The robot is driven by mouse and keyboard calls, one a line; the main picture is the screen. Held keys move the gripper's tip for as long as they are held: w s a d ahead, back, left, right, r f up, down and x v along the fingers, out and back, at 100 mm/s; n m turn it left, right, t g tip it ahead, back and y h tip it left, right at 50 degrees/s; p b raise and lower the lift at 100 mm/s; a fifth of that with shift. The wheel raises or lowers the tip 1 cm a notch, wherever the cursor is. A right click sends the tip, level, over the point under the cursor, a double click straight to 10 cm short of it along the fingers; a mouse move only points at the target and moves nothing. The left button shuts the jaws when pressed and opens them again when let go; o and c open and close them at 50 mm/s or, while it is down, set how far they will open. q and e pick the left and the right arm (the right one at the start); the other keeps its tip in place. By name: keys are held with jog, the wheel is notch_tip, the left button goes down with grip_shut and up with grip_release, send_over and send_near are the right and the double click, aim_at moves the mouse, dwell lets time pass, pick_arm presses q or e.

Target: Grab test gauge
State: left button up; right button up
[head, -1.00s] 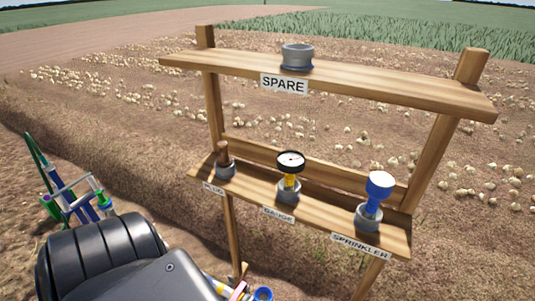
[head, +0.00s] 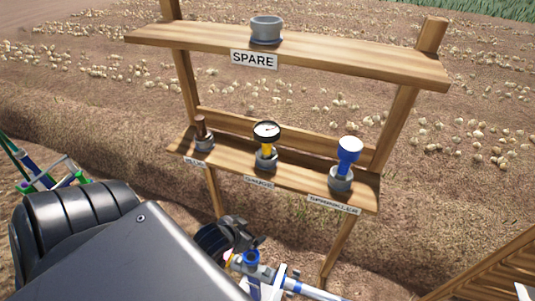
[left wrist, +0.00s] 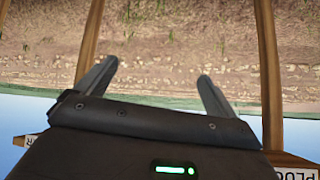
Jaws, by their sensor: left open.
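The test gauge (head: 266,131) has a round white dial with a black rim and a yellow stem. It stands upright in a grey socket on the lower wooden shelf, in the middle, above a "GAUGE" label. My left gripper (head: 246,235) is low in the head view, below the shelf's front edge and apart from the gauge. In the left wrist view my left gripper (left wrist: 158,70) has its two fingers spread, with nothing between them. The gauge does not show in that view. My right gripper is not in view.
A brown-topped plug (head: 200,130) stands left of the gauge and a blue sprinkler (head: 348,155) right of it. A grey spare socket (head: 266,29) sits on the upper shelf (head: 350,60). Blue-and-white pipework (head: 255,268) is near my gripper. A wooden slatted structure (head: 490,270) is at lower right.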

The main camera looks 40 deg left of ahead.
pick_arm(q)
jog(key=w+a+r+t, duration=0.2)
jog(key=r, duration=0.5)
jog(key=w+a+r+t, duration=0.1)
jog(key=a+r+t, duration=0.15)
jog(key=r, duration=0.55)
jog(key=t, duration=0.5)
send_near(265, 129)
jog(key=shift+w+a+f+h+b, duration=0.15)
jog(key=shift+w+f+h+b, duration=0.05)
jog(key=shift+w+b, duration=0.25)
jog(key=shift+w+a+f+h+b, duration=0.25)
jog(key=shift+w+b, duration=0.1)
jog(key=shift+b, duration=0.15)
jog(key=shift+w+r, duration=0.2)
jog(key=shift+w, duration=1.55)
jog(key=shift+w+r+p, duration=0.1)
jog(key=shift+w+p, duration=0.05)
jog(key=shift+p, duration=0.35)
jog(key=w+p, duration=0.1)
jog(key=w, duration=0.3)
jog(key=shift+w+d+p, duration=0.1)
jog(key=shift+w+p, duration=0.3)
jog(key=shift+s, duration=0.1)
jog(key=shift+c, duration=0.7)
jog(key=c, duration=1)
jog(key=shift+c, duration=0.2)
